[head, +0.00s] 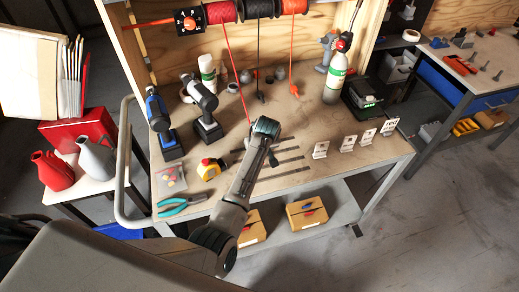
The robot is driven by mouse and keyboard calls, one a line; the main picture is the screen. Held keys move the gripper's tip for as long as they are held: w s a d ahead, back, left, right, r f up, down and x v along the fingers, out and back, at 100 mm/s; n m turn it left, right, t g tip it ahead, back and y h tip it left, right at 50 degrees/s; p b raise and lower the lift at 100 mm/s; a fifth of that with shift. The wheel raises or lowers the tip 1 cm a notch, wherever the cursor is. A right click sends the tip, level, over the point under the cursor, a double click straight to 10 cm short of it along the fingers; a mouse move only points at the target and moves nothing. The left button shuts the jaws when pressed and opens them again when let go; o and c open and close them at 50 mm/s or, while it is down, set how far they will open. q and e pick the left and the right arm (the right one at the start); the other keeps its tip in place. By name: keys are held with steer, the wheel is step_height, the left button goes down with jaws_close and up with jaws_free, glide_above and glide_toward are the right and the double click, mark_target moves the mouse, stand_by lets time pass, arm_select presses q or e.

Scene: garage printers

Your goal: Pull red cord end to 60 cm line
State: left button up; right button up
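The red cord (233,72) hangs from the red spool (220,12) and runs down to my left gripper (272,156) over the workbench. Its lower end is hidden behind my wrist. My gripper's fingers are small and mostly covered by the wrist, so I cannot tell whether they are closed on the cord. Several dark lines (289,161) are marked across the bench beside the gripper. My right gripper is out of view.
A dark cord (259,60) and an orange cord (292,55) hang alongside. The bench's front right is clear.

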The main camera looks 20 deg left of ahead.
arm_select(q)
steer(key=shift+p, duration=0.3)
steer(key=shift+f, duration=0.3)
stand_by(0.6)
steer(key=o, duration=1.1)
steer(key=shift+c, duration=0.2)
steer(key=shift+r, duration=0.15)
